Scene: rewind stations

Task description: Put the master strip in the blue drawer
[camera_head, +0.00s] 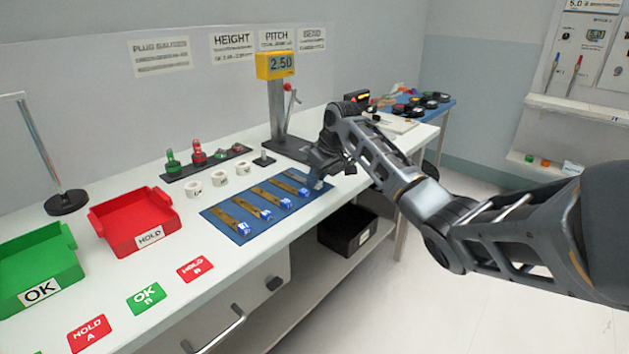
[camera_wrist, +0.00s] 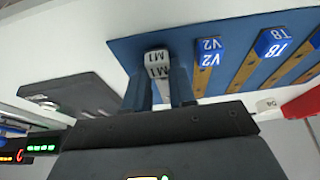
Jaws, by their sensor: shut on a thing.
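The master strip (camera_wrist: 157,62) has a light grey block end marked M1. It is between the two fingers of my gripper (camera_wrist: 161,88) in the wrist view, at one end of the blue mat (camera_wrist: 128,50). My gripper (camera_head: 319,178) is shut on this block, low over the right end of the mat (camera_head: 219,211) in the head view. No blue drawer shows; a pale drawer front with a bar handle (camera_head: 222,331) is under the bench.
Several brown strips with blue ends (camera_head: 266,214) lie on the mat. A gauge stand with a yellow display (camera_head: 276,65) rises behind my gripper. A red HOLD tray (camera_head: 130,215) and green OK tray (camera_head: 38,262) stand left. A black bin (camera_head: 346,236) sits on the lower shelf.

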